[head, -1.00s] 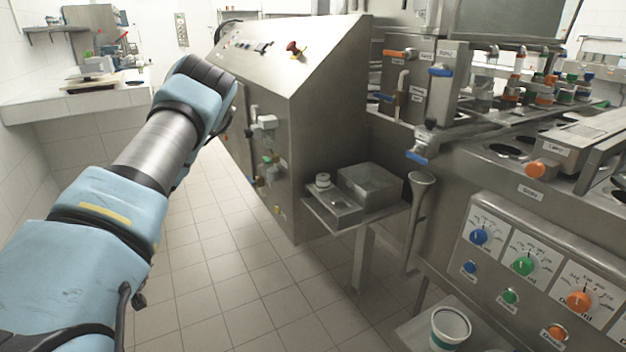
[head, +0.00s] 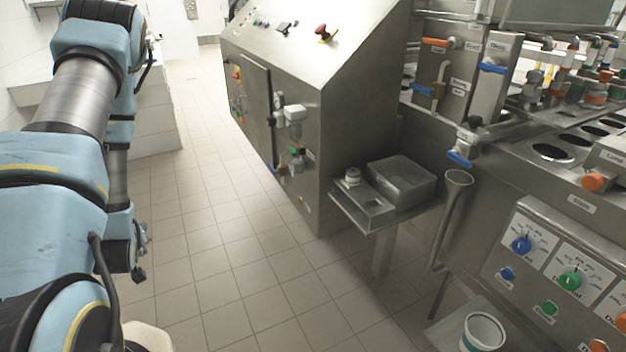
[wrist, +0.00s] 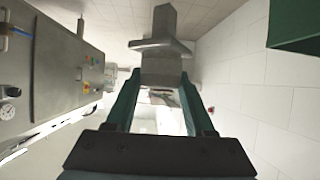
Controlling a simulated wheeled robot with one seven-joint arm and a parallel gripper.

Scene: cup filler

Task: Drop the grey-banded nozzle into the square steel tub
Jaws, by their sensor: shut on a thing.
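My gripper (wrist: 160,82) shows in the wrist view with its two green fingers shut on a plain grey metal piece with a flared collar, which looks like the nozzle (wrist: 163,48). Its grey band cannot be made out. In the head view my arm covers the left side and mostly hides the gripper. The square steel tub (head: 403,187) sits on a small steel shelf right of the centre, beside the big slanted cabinet. My gripper is well to the left of the tub, apart from it.
A smaller steel tray (head: 372,215) with a white-capped jar (head: 352,176) adjoins the tub. A steel funnel tube (head: 455,190) stands just right of it. The control cabinet (head: 290,110) rises behind and left. Open tiled floor lies between.

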